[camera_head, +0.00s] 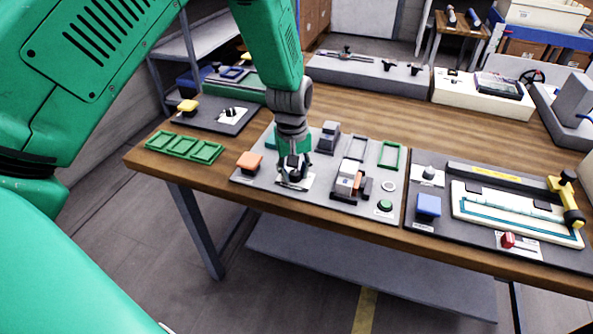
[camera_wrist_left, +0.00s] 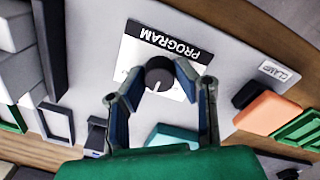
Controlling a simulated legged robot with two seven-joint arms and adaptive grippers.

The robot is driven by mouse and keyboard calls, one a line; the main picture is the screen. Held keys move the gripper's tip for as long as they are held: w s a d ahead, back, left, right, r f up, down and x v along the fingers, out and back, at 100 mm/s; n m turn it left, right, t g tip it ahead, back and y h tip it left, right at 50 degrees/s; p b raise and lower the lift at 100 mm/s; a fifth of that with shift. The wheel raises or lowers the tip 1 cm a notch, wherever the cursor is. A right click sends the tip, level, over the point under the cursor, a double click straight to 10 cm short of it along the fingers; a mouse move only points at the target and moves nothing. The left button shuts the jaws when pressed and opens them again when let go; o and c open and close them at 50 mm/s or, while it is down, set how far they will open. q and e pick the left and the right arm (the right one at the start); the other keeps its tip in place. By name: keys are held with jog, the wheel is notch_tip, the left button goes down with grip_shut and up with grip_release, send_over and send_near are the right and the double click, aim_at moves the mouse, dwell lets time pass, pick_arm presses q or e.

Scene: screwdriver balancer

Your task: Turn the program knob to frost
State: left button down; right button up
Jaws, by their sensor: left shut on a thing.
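The program knob (camera_wrist_left: 159,73) is a round dark knob on a white plate (camera_wrist_left: 178,48) marked PROGRAM in the left wrist view. My left gripper (camera_wrist_left: 158,82) has its fingers on both sides of the knob and is shut on it. In the head view my left gripper (camera_head: 293,172) reaches straight down onto the knob plate (camera_head: 300,184) on the grey panel. The gripper mostly hides the knob there. The frost mark and the knob's pointer cannot be made out. My right gripper is not in view.
An orange block (camera_head: 249,162) sits left of the knob, near the CLAMP label (camera_wrist_left: 280,72). A black-and-white device (camera_head: 350,182) and a green button (camera_head: 385,206) stand to the right. A green frame tray (camera_head: 185,147) lies at the table's left edge.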

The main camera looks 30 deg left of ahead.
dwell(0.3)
pick_arm(q)
jog(key=shift+r+m+p, duration=0.1)
jog(key=shift+m+p, duration=0.3)
jog(key=shift+p, duration=0.05)
jog(key=m+p, duration=0.2)
jog(key=shift+w+r+m, duration=0.1)
jog(key=shift+m, duration=0.3)
jog(key=shift+m+p, duration=0.65)
jog(key=shift+m, duration=0.55)
jog(key=shift+w+m+p, duration=0.15)
jog(key=shift+m+p, duration=0.35)
jog(key=shift+m, duration=0.9)
jog(key=c, duration=1.3)
grip_release()
jog(key=shift+o, duration=0.2)
